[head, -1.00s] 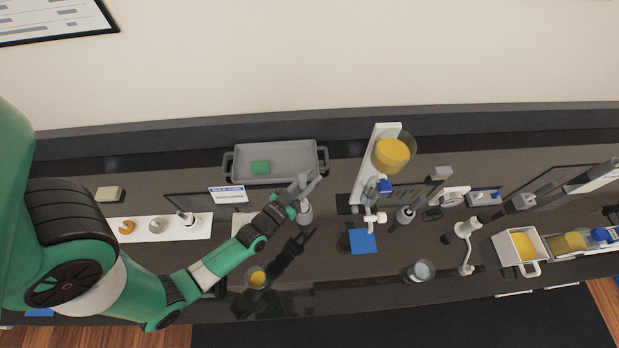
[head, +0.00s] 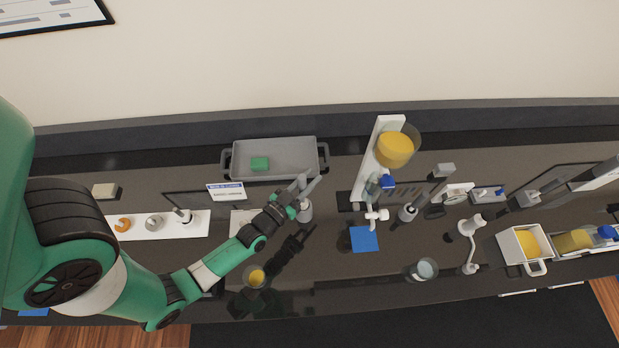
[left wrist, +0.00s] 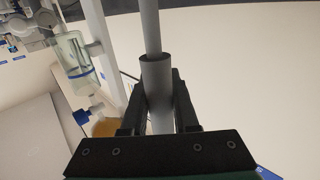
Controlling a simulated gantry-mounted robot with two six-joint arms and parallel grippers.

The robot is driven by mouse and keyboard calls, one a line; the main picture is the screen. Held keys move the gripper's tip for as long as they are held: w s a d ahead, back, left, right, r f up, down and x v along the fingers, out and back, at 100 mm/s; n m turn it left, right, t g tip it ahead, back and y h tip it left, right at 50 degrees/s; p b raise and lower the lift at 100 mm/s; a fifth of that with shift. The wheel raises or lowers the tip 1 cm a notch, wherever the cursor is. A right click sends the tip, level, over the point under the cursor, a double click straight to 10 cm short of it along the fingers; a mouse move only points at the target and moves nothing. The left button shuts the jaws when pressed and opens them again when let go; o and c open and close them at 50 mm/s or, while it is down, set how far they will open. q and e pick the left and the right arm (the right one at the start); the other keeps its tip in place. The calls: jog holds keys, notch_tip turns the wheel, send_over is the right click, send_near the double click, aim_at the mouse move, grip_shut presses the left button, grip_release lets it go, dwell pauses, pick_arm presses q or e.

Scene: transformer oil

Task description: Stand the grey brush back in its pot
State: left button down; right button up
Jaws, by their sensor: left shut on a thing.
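My left gripper (head: 302,190) is over the middle of the bench, shut on the grey brush. In the left wrist view the brush (left wrist: 156,80) is a grey cylinder with a thinner rod extending from it, held between the black fingers (left wrist: 158,112). A small grey pot-like vessel (head: 305,213) stands just below the gripper in the head view. The arm partly covers this spot, so I cannot tell whether the brush's lower end is inside it or touching it. The bristles are not visible. My right gripper is not in view.
A stand with a yellow-filled vessel (head: 395,149) rises to the right. A glass with yellow liquid (head: 256,277) stands near the front. A blue pad (head: 363,239) lies right of the gripper.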

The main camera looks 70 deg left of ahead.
pick_arm(q)
jog(key=shift+f+b, duration=2.15)
jog(key=shift+f, duration=0.2)
jog(key=c, duration=0.6)
grip_release()
jog(key=v, duration=1.1)
jog(key=shift+s+p, duration=0.3)
jog(key=shift+p, duration=0.05)
jog(key=shift+r, duration=0.1)
